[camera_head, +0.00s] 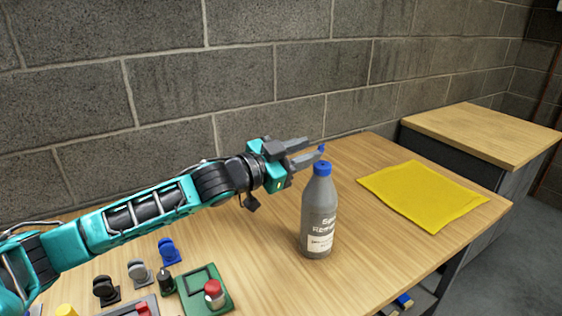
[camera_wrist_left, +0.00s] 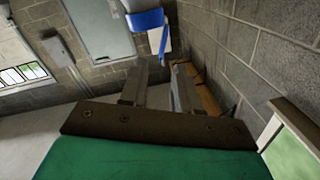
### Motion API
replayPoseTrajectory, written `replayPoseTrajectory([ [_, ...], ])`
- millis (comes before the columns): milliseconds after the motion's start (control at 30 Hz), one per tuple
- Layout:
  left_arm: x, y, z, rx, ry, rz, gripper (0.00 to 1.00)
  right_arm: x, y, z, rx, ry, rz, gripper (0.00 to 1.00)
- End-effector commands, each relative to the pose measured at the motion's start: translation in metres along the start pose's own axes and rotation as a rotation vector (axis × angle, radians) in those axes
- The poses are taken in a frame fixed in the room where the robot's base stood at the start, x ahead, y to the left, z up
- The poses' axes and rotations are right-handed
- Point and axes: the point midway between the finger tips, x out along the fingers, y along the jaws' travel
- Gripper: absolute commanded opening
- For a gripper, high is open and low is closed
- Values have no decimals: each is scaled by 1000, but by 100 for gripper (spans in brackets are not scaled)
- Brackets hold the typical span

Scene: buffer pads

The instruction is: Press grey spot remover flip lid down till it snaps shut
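The grey spot remover bottle (camera_head: 318,215) stands upright on the wooden table, with a pale printed label. My right gripper is not in view.
A yellow cloth (camera_head: 423,194) lies flat to the right. A green block with a red knob (camera_head: 213,292) and several small blue, grey and black pieces (camera_head: 138,272) sit at the front left. A block wall stands behind. A wooden-topped cabinet (camera_head: 485,134) is at the right.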

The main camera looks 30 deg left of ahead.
Motion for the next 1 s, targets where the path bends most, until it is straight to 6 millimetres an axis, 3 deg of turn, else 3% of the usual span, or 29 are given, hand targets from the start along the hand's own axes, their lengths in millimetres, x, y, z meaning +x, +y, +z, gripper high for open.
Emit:
replayPoseTrajectory([
  [200,-32,2,2,1,-2,3,31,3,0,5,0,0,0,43],
  [400,-50,1,1,-2,-1,1,31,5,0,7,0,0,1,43],
  [1000,-58,1,-1,0,3,3,31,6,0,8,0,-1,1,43],
])
